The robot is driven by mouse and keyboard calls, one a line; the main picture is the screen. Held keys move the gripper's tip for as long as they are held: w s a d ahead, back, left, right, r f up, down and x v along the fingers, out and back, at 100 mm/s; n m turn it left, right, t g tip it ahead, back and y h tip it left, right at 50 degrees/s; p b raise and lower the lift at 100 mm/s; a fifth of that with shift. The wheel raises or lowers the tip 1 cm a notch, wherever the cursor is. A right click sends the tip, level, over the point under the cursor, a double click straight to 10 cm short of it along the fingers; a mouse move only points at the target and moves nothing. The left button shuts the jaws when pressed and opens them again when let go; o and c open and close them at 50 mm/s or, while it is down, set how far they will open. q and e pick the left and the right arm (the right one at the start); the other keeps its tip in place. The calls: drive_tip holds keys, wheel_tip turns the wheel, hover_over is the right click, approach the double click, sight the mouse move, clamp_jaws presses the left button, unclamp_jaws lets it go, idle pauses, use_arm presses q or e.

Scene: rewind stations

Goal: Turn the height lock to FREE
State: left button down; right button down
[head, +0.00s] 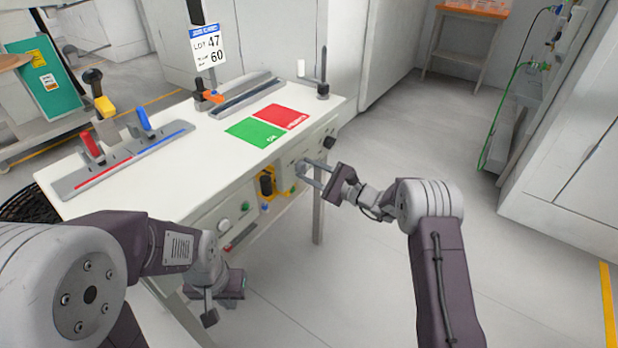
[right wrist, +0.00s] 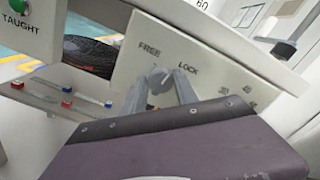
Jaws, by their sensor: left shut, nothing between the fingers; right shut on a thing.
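The height lock is a small grey knob (right wrist: 160,76) on a pale panel, with the printed words FREE at its upper left and LOCK at its upper right in the right wrist view. My right gripper (right wrist: 159,88) is shut on this knob, one finger on each side. I cannot tell clearly which word the knob points to. In the head view my right gripper (head: 304,171) reaches the front panel near the table's right end. My left gripper (head: 209,317) is shut and empty, low in front of the table.
The white table (head: 190,165) carries a green and red mat (head: 255,132), a rail with red and blue handles (head: 125,160) and a lot sign (head: 207,45). Other panel controls include a black knob in a yellow surround (head: 266,184). The floor to the right is clear.

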drive_tip(key=n+b, duration=0.3)
drive_tip(key=b, duration=0.2)
drive_tip(key=n+b, duration=0.3)
drive_tip(key=b, duration=0.2)
drive_tip(key=f+n+b, duration=0.1)
drive_tip(key=n+b, duration=0.2)
drive_tip(key=b, duration=0.2)
drive_tip(key=shift+s+n, duration=0.1)
drive_tip(key=shift+n, duration=0.2)
drive_tip(key=shift+r+n+b, duration=0.25)
drive_tip(key=shift+n+b, duration=0.25)
drive_tip(key=shift+b, duration=0.2)
drive_tip(key=c, duration=0.9)
unclamp_jaws()
drive_tip(key=shift+c, duration=0.2)
drive_tip(key=shift+r, duration=0.1)
drive_tip(key=p+v, duration=0.3)
drive_tip(key=v, duration=0.6)
